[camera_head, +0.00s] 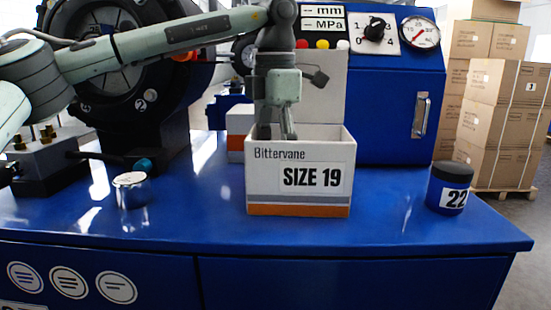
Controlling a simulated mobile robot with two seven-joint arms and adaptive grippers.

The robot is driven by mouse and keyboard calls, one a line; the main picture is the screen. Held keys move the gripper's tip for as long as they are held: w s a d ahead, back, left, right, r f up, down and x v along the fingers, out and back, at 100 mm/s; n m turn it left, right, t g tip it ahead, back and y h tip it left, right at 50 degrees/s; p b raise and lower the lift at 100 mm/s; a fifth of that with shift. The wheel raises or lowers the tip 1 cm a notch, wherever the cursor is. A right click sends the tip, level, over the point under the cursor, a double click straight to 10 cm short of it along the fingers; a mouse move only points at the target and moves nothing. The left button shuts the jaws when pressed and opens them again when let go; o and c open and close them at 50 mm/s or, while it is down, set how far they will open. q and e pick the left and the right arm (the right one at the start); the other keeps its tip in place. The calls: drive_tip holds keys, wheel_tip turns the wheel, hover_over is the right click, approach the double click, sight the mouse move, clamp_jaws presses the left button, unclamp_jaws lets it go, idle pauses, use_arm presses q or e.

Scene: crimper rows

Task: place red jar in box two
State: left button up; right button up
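No red jar shows in the head view. A white open-topped box (262,185) marked "Bittervane SIZE 19", with an orange and grey stripe, stands on the blue bench. A second white and orange box (238,120) stands behind it, mostly hidden. My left gripper (276,132) points down into the front box. Its fingers show a gap between them, but the tips and anything they hold are hidden behind the front wall. A blue jar (450,190) with a black lid and the label "22" stands at the bench's right end. My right gripper is not in view.
A shiny metal cylinder (130,190) stands on the left of the blue bench (390,225). A black crimping machine (130,80) and a blue control cabinet (395,120) stand behind. The bench is clear between the front box and the blue jar.

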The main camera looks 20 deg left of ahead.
use_arm(q)
drive_tip(key=o, duration=1.5)
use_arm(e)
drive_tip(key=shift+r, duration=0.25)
use_arm(q)
wheel_tip(320, 180, up, 12)
drive_tip(key=shift+r+p, duration=0.1)
drive_tip(key=shift+p, duration=0.65)
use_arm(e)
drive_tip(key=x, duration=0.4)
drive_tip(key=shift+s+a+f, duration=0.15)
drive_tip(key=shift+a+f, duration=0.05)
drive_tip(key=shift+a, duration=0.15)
